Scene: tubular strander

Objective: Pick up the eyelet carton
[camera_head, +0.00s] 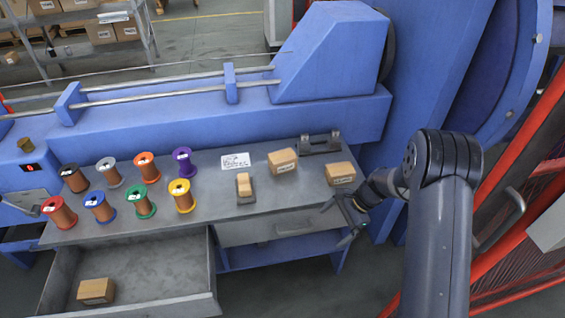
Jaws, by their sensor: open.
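Three small brown cartons with white labels are in view, and the labels are too small to read, so I cannot tell which is the eyelet carton. One carton (283,161) sits on the grey bench top right of centre. A second carton (341,174) sits at the bench's right end. A third carton (96,291) lies in the open drawer (185,306) at lower left. My gripper (336,225) is open and empty, off the bench's front right corner, just below the second carton in the picture.
Several coloured wire spools (140,201) stand on the left half of the bench (215,203). A small block on a grey base (244,186), a white card (236,161) and a grey metal bracket (320,143) are nearby. The blue machine rises behind; red guard bars (520,150) stand at right.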

